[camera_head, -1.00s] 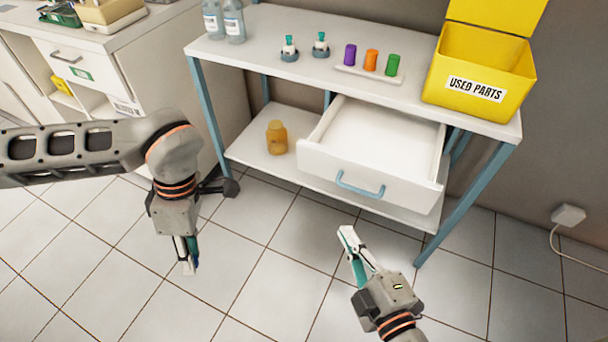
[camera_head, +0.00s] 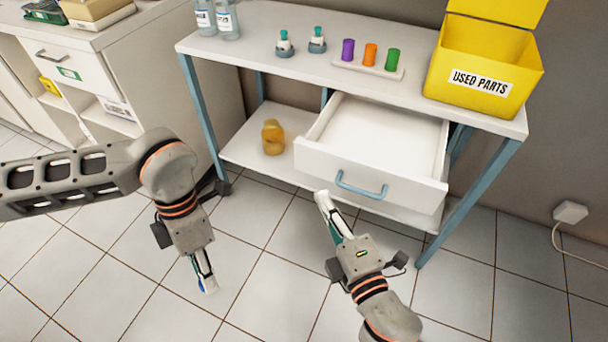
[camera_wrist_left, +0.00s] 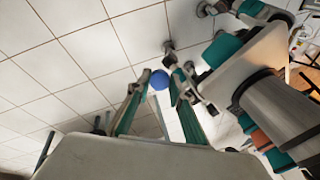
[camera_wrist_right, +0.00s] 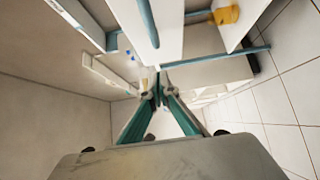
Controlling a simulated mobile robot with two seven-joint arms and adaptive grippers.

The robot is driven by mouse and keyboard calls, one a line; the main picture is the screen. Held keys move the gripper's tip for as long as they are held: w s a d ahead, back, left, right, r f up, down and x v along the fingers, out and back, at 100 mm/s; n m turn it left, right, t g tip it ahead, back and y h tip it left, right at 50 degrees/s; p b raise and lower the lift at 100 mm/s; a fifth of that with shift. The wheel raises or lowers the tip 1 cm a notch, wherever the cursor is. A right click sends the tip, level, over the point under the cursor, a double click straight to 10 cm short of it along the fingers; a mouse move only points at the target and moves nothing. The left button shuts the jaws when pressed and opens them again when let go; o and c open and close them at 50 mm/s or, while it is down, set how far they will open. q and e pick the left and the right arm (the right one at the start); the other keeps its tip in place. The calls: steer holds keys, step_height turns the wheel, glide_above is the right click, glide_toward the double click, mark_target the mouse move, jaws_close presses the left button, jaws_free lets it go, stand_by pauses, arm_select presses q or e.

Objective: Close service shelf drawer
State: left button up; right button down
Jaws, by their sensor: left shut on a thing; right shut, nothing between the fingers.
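The white service shelf drawer (camera_head: 316,160) stands pulled out and empty under the shelf top in the head view. Its blue bar handle (camera_head: 361,190) is on the front panel and also shows in the right wrist view (camera_wrist_right: 148,22). My right gripper (camera_head: 323,196) is shut and empty, with its tips just below and left of the handle in the picture; I cannot tell whether they touch the drawer front. My left gripper (camera_head: 209,286) is shut on a blue ball (camera_wrist_left: 159,79), away from the drawer and above the floor tiles.
The shelf top (camera_head: 275,22) holds bottles, small capped vials, colored cylinders on a tray, and a yellow "USED PARTS" bin (camera_head: 480,65). An amber jar (camera_head: 273,137) stands on the lower shelf. A blue leg (camera_head: 468,205) is right of the drawer. Floor in front is clear.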

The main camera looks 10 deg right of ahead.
mark_target(318, 163)
arm_select(q)
steer(key=shift+w+r, duration=0.1)
steer(key=shift+r, duration=0.4)
arm_select(e)
steer(key=w, duration=0.3)
steer(key=w+d, duration=0.1)
steer(key=w, duration=0.1)
steer(key=shift+w+d, duration=0.1)
steer(key=shift+w, duration=0.3)
arm_select(q)
steer(key=shift+w, duration=0.1)
arm_select(e)
steer(key=shift+w+d+f, duration=0.1)
steer(key=shift+w+d, duration=0.15)
steer(key=shift+w, duration=0.1)
